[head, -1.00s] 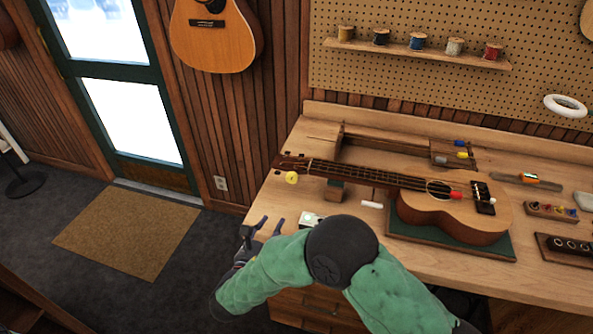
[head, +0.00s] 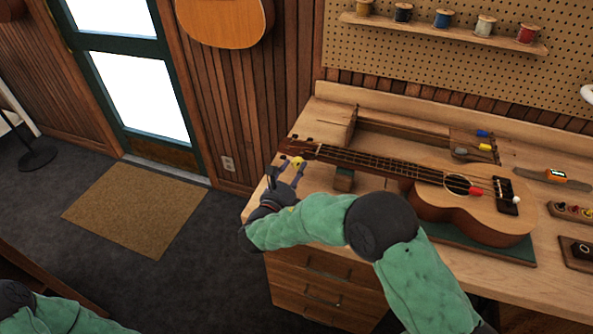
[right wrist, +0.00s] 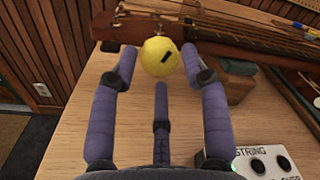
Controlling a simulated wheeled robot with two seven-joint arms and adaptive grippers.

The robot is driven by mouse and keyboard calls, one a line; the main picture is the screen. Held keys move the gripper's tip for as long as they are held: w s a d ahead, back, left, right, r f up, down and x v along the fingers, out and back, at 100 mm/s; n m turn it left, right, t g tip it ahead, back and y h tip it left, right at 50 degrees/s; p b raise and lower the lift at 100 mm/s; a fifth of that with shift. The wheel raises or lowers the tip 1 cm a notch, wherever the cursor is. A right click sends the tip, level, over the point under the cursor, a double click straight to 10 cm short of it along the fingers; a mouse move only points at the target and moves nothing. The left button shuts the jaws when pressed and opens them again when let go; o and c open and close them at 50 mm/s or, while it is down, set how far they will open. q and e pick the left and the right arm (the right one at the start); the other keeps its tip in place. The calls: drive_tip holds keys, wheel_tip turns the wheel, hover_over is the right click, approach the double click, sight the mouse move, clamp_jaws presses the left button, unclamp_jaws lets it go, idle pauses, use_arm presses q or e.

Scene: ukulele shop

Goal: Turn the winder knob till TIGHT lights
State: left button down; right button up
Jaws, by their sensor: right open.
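The ukulele (head: 470,200) lies on the bench. A white indicator box (right wrist: 268,160) reads "STRING", with two dark round lamps; TIGHT is not legible. My left gripper is out of view.
Tools and an orange tuner (head: 557,174) lie to the right. Open floor with a mat (head: 137,207) is at left.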

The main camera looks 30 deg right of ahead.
drive_tip(key=shift+x, duration=0.85)
drive_tip(key=shift+c, duration=0.2)
drive_tip(key=c, duration=0.8)
